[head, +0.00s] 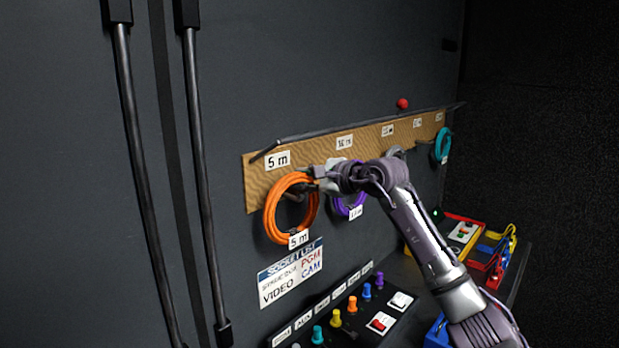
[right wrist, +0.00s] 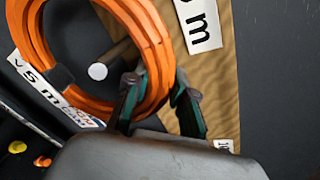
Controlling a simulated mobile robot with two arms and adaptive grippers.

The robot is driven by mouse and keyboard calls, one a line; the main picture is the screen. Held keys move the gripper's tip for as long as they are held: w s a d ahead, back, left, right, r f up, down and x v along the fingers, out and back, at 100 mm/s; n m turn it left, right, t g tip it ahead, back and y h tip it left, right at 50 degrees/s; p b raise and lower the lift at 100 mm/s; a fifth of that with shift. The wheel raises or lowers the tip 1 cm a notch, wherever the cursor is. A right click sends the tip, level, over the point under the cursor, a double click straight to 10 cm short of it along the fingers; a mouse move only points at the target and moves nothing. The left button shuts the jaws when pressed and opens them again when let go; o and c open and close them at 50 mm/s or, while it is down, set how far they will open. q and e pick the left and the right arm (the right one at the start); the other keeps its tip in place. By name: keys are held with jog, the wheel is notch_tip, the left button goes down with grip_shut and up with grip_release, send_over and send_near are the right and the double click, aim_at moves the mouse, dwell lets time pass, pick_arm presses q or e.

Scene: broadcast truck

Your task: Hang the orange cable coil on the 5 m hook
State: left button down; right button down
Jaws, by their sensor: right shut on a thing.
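The orange cable coil (head: 270,222) with its "5 m" tag (head: 299,239) hangs upright in front of the left end of the tan board. My right gripper (head: 316,178) is shut on the coil's right side; in the right wrist view its fingers (right wrist: 158,92) straddle the orange strands (right wrist: 150,45). The 5 m label (head: 278,160) is on the board above the coil. In the right wrist view a brown hook (right wrist: 120,52) with a white tip shows within the coil's opening. Whether the coil rests on the hook I cannot tell. My left gripper is out of view.
A purple coil (head: 341,210) hangs just right of my gripper, partly hidden by my arm. A teal coil (head: 438,148) hangs at the board's far right. A dark rail (head: 300,137) runs along the board's top. Below is a panel with coloured knobs (head: 336,318).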

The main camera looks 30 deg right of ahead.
jog(key=shift+w+a+f+b, duration=0.1)
jog(key=shift+w+f+b, duration=0.2)
jog(key=shift+f, duration=0.25)
jog(key=shift+w+a+f+b, duration=0.1)
jog(key=shift+w+f+b, duration=0.2)
jog(key=shift+f, duration=0.2)
jog(key=c, duration=0.9)
grip_release()
jog(key=shift+f, duration=0.25)
jog(key=v, duration=1.2)
